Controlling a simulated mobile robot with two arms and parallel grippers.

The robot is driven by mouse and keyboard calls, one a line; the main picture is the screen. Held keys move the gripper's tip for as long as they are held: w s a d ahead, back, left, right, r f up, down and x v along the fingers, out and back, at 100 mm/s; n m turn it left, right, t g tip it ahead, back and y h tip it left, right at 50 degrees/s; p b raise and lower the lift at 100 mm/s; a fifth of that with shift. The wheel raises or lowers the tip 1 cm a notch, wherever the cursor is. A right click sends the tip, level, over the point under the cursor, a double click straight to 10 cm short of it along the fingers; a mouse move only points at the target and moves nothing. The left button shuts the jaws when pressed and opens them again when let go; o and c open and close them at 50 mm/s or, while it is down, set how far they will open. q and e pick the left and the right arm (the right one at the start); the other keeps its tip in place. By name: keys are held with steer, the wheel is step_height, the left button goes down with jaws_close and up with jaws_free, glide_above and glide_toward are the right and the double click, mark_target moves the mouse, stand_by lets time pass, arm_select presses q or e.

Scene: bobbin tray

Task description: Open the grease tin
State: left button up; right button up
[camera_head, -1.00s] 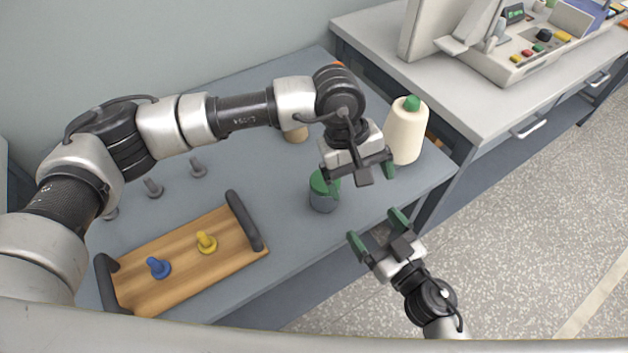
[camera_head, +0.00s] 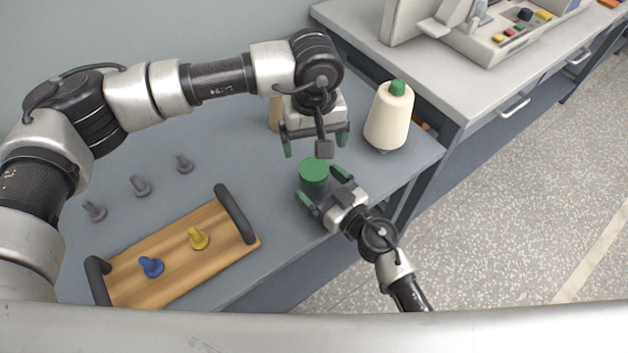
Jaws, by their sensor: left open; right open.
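The grease tin (camera_head: 312,186) stands upright on the grey table, with its round green lid (camera_head: 314,170) on top. My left gripper (camera_head: 314,150) is open and points down just behind and above the lid, with its green fingers spread wide. My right gripper (camera_head: 322,187) is open and reaches in from the lower right, with one finger on each side of the tin's body. I cannot tell whether its fingers touch the tin. Part of the tin's right side is hidden by the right gripper.
A wooden tray (camera_head: 165,285) with dark handles holds a blue peg (camera_head: 151,266) and a yellow peg (camera_head: 198,238). Several grey pegs stand at the left. A cream thread cone (camera_head: 388,118) with a green top stands right of my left gripper. A second bench (camera_head: 480,90) carries a machine.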

mark_target(314, 169)
steer(key=shift+w+a, duration=0.15)
steer(key=shift+w, duration=0.05)
steer(key=c, duration=1.6)
arm_select(q)
steer(key=shift+m, duration=0.4)
arm_select(e)
jaws_close()
arm_select(q)
steer(key=m, duration=0.3)
steer(key=shift+f+m, duration=0.25)
steer(key=shift+m, duration=0.05)
step_height(314, 169, down, 8)
steer(key=shift+r, duration=0.2)
